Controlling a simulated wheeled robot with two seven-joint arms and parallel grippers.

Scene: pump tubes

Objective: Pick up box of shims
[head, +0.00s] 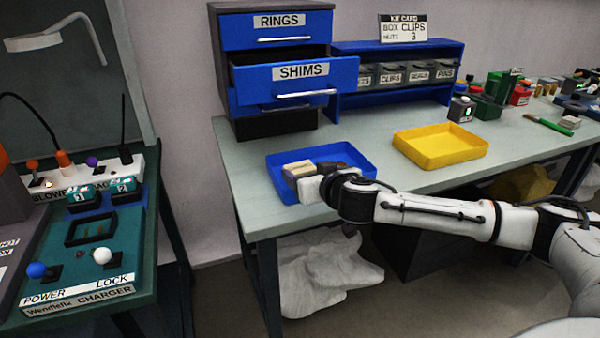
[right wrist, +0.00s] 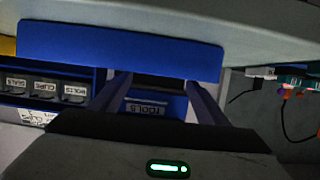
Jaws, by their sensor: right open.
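I cannot make out a box of shims for certain. The blue drawer labelled SHIMS (head: 300,72) is pulled out of the cabinet at the back left of the bench. My right gripper (head: 308,170) is over the blue tray (head: 359,158), below and in front of that drawer. A small tan patch (head: 298,168) shows at the gripper; I cannot tell whether it is a box in the tray or part of the gripper. In the right wrist view the fingers (right wrist: 160,90) are apart, with nothing seen held between them. My left gripper is out of view.
The RINGS drawer (head: 278,28) is above. A yellow tray (head: 440,145) stands to the right of the blue one. Labelled bins (head: 392,78) and a kit card (head: 403,28) are behind. The bench between the trays is clear. A charger station (head: 85,250) stands at left.

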